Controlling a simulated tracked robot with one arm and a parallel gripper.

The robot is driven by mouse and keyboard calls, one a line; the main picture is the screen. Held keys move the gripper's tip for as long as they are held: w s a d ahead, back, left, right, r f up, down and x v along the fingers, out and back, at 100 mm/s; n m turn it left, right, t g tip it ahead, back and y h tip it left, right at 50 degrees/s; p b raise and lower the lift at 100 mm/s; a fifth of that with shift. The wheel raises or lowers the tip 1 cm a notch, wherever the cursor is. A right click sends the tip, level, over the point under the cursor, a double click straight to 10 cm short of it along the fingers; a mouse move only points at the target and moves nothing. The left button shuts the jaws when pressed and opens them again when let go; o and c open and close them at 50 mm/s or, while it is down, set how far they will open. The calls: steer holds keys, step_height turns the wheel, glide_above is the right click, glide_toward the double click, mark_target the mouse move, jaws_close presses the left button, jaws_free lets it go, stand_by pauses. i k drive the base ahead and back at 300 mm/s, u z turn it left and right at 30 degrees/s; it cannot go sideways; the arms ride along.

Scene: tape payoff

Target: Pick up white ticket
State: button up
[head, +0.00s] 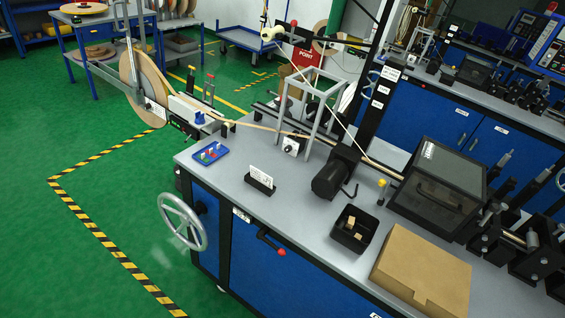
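A small white ticket (261,173) with dark print stands upright in a black holder (259,184) on the grey bench top (225,180). It is near the bench's front left part, right of a small blue tray. The print is too small to read. My gripper does not show in the head view, so its place relative to the ticket cannot be told.
A blue tray (208,153) with small coloured pieces lies left of the ticket. A black motor (332,178), a black open box (354,230) and a cardboard box (421,269) stand to its right. A handwheel (182,222) juts from the bench. Green floor is free at left.

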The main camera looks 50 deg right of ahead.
mark_target(260, 175)
steer(key=z, duration=0.45)
steer(key=i, duration=1.3)
steer(key=z, duration=0.45)
